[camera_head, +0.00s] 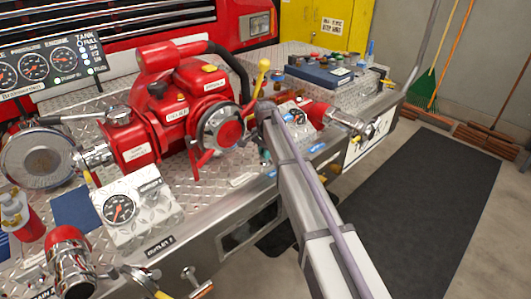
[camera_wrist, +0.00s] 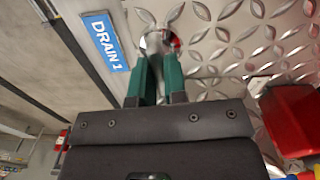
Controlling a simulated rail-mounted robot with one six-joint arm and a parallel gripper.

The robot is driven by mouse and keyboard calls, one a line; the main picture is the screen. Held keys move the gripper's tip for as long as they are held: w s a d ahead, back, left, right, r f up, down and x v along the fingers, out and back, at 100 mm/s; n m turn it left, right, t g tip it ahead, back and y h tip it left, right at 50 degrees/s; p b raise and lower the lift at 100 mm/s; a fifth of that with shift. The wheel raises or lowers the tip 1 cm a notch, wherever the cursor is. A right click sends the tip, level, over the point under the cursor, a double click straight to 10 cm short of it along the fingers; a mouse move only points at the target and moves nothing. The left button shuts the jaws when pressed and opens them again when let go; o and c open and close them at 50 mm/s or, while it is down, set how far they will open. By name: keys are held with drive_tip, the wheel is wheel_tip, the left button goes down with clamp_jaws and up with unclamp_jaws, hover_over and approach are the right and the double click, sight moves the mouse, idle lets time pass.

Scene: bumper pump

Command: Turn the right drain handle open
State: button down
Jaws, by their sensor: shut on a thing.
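My arm reaches in from the lower right of the head view, and its wrist hides most of my gripper (camera_head: 265,156) there. In the wrist view, the green fingers of my gripper (camera_wrist: 155,78) are close together at a round silver fitting (camera_wrist: 153,40) on the diamond-plate panel. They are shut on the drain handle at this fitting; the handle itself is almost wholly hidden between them. A little red shows behind the right finger. A blue DRAIN 1 label (camera_wrist: 106,41) is just left of the fingers.
The red pump (camera_head: 185,105) and a yellow-knobbed lever (camera_head: 262,75) stand close to my wrist. A chrome outlet (camera_head: 348,122) projects at the right. A red part (camera_wrist: 292,118) lies right of my gripper. The dark floor mat (camera_head: 420,215) is clear.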

drive_tip(key=n, duration=0.3)
drive_tip(key=shift+n, duration=0.4)
drive_tip(key=n, duration=0.4)
drive_tip(key=shift+n, duration=0.3)
drive_tip(key=n, duration=0.4)
drive_tip(key=shift+n, duration=2.2)
drive_tip(key=c, duration=1.2)
unclamp_jaws()
drive_tip(key=shift+o, duration=0.2)
drive_tip(key=shift+r, duration=0.1)
